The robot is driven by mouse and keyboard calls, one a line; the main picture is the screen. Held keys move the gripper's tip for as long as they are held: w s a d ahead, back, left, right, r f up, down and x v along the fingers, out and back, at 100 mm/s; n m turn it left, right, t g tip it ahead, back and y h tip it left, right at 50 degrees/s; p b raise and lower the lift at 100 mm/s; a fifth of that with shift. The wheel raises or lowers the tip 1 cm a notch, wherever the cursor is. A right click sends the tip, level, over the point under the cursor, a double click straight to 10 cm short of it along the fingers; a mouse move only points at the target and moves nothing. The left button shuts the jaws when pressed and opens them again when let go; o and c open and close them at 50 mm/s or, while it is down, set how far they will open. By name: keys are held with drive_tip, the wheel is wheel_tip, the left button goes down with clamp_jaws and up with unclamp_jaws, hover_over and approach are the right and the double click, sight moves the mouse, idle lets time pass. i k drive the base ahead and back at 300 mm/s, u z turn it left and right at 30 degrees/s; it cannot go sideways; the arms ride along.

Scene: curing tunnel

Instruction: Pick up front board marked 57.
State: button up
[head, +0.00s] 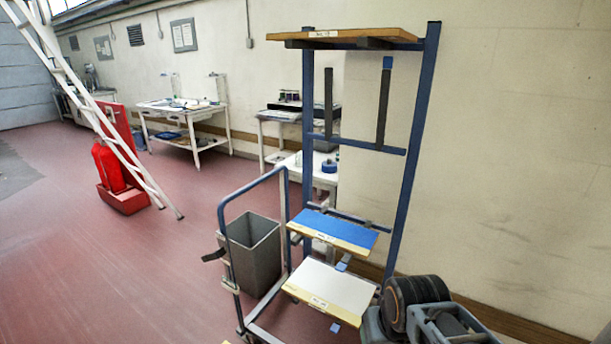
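A blue rack on a cart holds several boards. A board with a blue top and a pale yellow front edge (335,230) lies on the middle level. A board with a white top and a yellow front edge (332,285) lies below it. A wooden board (345,36) lies at the top of the rack. Each has a small white label on its front edge, too small to read, so I cannot tell which is marked 57. My gripper cannot be made out; only dark and grey parts of my arm show at the bottom right.
The blue cart handle (220,215) and a grey bin (254,252) stand left of the boards. A white ladder (100,120) and a red fire extinguisher (107,167) are farther left. White tables (183,106) line the wall.

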sight(360, 242)
drive_tip(key=u, duration=0.4)
drive_tip(key=i, duration=0.4)
drive_tip(key=u, duration=0.55)
